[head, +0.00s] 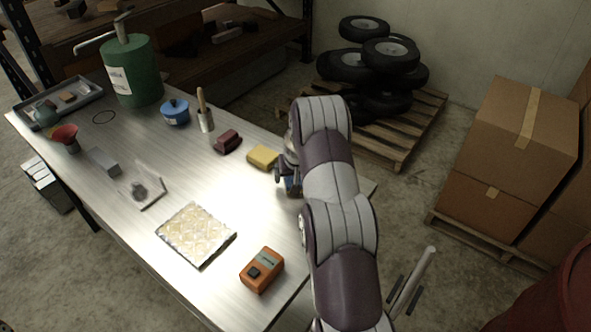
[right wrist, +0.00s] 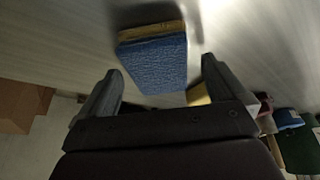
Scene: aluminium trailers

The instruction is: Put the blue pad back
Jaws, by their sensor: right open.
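The blue pad (right wrist: 155,62) shows in the right wrist view with a rough blue face and a tan layer along its far edge. In the head view a small blue patch (head: 292,184) of it shows beside my right arm, near the table's right end; the rest is hidden. My right gripper (right wrist: 160,78) is open, its fingers to either side of the pad's near end with gaps between. In the head view the arm mostly hides this gripper. My left gripper is not in view.
On the metal table (head: 205,170), a yellow block (head: 262,157) lies close left of the gripper, with a maroon block (head: 227,142) beyond. An orange device (head: 262,270) and a quilted pad (head: 196,235) lie nearer.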

